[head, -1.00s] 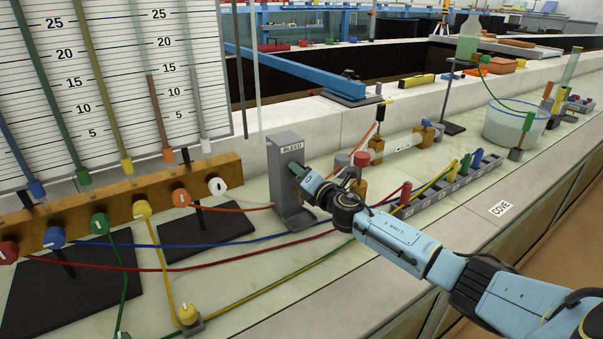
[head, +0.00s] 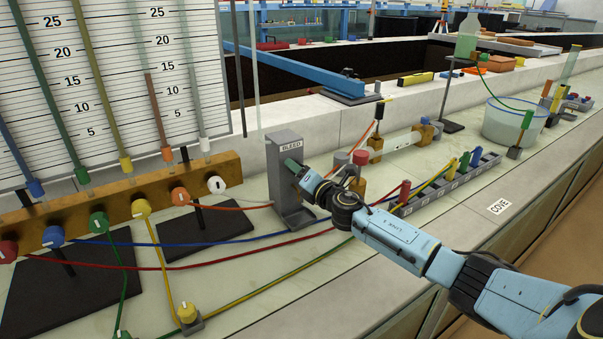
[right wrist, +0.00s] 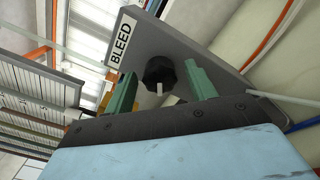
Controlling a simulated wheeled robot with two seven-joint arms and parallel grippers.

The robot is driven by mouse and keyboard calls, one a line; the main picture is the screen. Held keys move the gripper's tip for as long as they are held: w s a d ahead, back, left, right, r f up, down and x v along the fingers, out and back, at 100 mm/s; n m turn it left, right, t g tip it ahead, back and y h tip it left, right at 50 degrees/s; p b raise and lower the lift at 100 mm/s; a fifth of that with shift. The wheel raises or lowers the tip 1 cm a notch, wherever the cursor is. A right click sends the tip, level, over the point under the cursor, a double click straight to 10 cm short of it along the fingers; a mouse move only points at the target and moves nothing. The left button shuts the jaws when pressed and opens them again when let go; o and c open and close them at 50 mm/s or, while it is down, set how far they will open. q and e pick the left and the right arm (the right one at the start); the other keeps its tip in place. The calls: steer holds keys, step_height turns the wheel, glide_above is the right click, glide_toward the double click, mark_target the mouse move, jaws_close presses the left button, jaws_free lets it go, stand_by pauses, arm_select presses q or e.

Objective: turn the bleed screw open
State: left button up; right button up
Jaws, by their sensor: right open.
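The bleed stand is a grey upright block (head: 290,201) labelled BLEED, standing on the bench in the middle of the head view. Its bleed screw, a black knob (right wrist: 159,72) with a white pointer mark, shows in the right wrist view. My right gripper (head: 291,164) is at the stand's face, just under the label, and hides the knob in the head view. In the right wrist view its two green fingers (right wrist: 161,84) are apart, one on each side of the knob, with visible gaps. Whether they reach fully over it I cannot tell. My left gripper is out of view.
A brass manifold (head: 115,212) with coloured valves stands to the left, with coloured tubes running across the bench. A red-capped brass fitting (head: 360,178) and a grey clip rail (head: 445,187) are close beside my right arm. A clear tub (head: 515,125) stands farther right.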

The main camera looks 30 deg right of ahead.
steer(key=shift+s, duration=0.1)
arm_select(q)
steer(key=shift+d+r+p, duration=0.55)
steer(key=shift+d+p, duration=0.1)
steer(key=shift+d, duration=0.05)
arm_select(e)
steer(key=s, duration=1.3)
steer(key=shift+d, duration=0.15)
